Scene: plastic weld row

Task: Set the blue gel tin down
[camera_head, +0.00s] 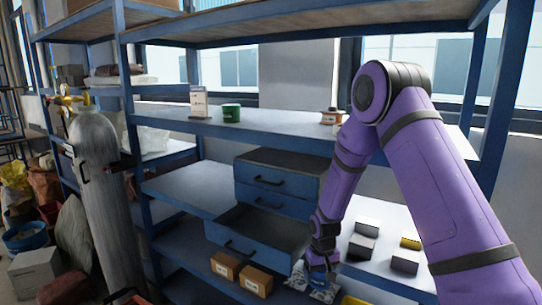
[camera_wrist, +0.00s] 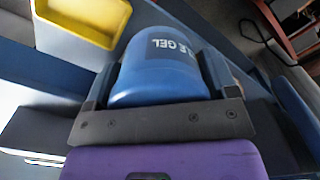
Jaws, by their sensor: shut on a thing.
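The blue gel tin (camera_wrist: 160,75) fills the middle of the wrist view, with the letters "GEL" readable on its side. My gripper (camera_wrist: 158,62) is shut on it, one dark finger on each side. In the head view my gripper (camera_head: 321,262) reaches down low, in front of the right side of the drawer unit. The tin is small there and mostly hidden by the gripper. I cannot tell whether the tin touches a surface below it.
A blue drawer unit (camera_head: 277,182) has its lowest drawer (camera_head: 240,245) pulled open, left of my gripper. Two brown boxes (camera_head: 241,274) stand below it. A yellow bin (camera_wrist: 85,14) lies close to the tin. Several small boxes (camera_head: 362,246) sit on the shelf at right.

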